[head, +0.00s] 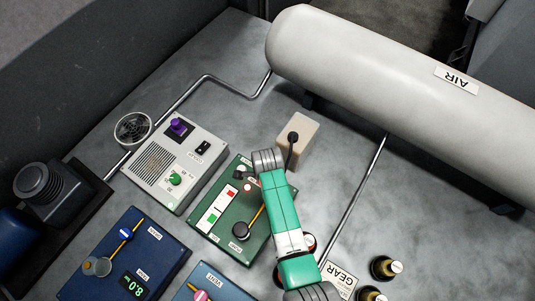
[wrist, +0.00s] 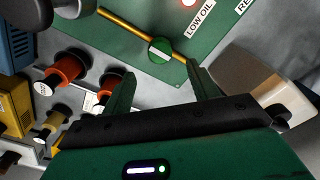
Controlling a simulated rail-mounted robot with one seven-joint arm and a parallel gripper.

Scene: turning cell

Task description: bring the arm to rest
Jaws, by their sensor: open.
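My gripper (wrist: 160,80) is open in the wrist view, with its two green fingers apart and nothing held between them. Beyond the fingertips is the green panel (wrist: 125,45) with a yellow lever (wrist: 125,27) and its round green pivot. In the head view my green arm reaches over the right part of this panel (head: 223,241); the fingers cannot be made out there. The lever's black knob (head: 240,230) shows left of the arm.
A beige box (head: 305,148) with a black lever stands beside my arm. A grey panel (head: 150,190) and a blue panel (head: 115,260) lie left. A large air tank (head: 385,75) spans the upper right. Orange-red knobs (wrist: 65,68) lie left in the wrist view.

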